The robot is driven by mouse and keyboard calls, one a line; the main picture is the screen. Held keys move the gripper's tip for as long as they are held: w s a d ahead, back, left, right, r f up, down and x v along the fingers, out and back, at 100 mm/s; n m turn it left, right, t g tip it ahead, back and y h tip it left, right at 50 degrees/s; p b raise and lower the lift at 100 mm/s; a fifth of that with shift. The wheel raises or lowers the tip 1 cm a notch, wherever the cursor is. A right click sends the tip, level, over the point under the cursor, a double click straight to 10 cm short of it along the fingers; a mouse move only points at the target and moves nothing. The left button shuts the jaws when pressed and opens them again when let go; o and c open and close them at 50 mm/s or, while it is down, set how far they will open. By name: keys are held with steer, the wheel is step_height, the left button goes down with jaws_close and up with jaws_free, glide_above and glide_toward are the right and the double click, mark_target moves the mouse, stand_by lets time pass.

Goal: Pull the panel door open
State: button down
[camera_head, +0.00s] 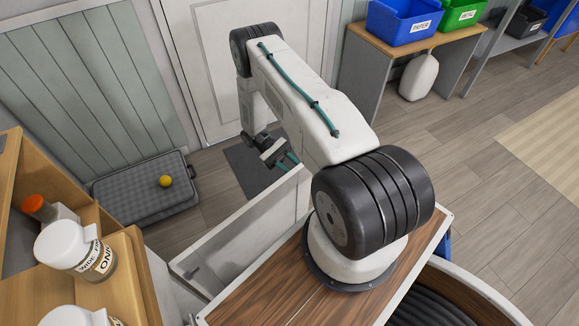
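A low white panel (245,235) stands out at an angle from the wood-topped unit under my arm, with a small grey handle-like part near its lower left end. Behind it, a tall white panelled door (212,62) is set in the back wall and looks shut. I cannot tell for sure which one the task names. My gripper (274,153) is beyond the white panel's top edge, in front of the tall door and above a dark mat. It looks apart from both. Its fingers are too small and partly hidden to show whether they are open.
A wooden shelf (128,262) with jars (75,248) stands at near left. Blue (403,22) and green (459,13) bins stand on a bench at back right. Floor at right is clear.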

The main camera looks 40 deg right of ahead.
steer(key=c, duration=1.1)
jaws_free()
steer(key=shift+o, duration=0.2)
steer(key=w, duration=0.7)
steer(key=shift+w+d, duration=0.15)
steer(key=shift+w, duration=0.25)
